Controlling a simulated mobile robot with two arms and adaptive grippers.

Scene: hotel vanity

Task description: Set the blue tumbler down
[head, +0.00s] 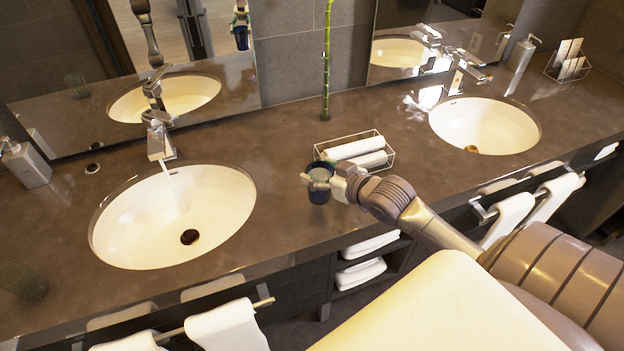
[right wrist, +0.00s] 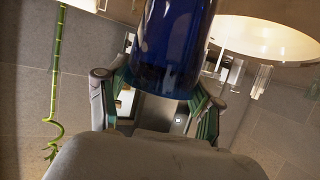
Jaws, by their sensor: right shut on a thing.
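The blue tumbler (head: 320,192) is dark blue and roughly upright, over the counter (head: 290,228) between the two basins, just in front of a wire basket. My right gripper (head: 323,181) is shut on it, with its arm coming in from the right. In the right wrist view the tumbler (right wrist: 168,50) sits between the two fingers of the gripper (right wrist: 155,98). I cannot tell whether its base touches the counter. My left gripper is not in view.
The wire basket (head: 353,136) holds rolled white towels. The left basin (head: 215,195) has a thin stream from its faucet (head: 160,145); the right basin (head: 485,125) is beyond my arm. A bamboo stalk (head: 326,65) stands behind. A dark glass (head: 22,282) is at far left.

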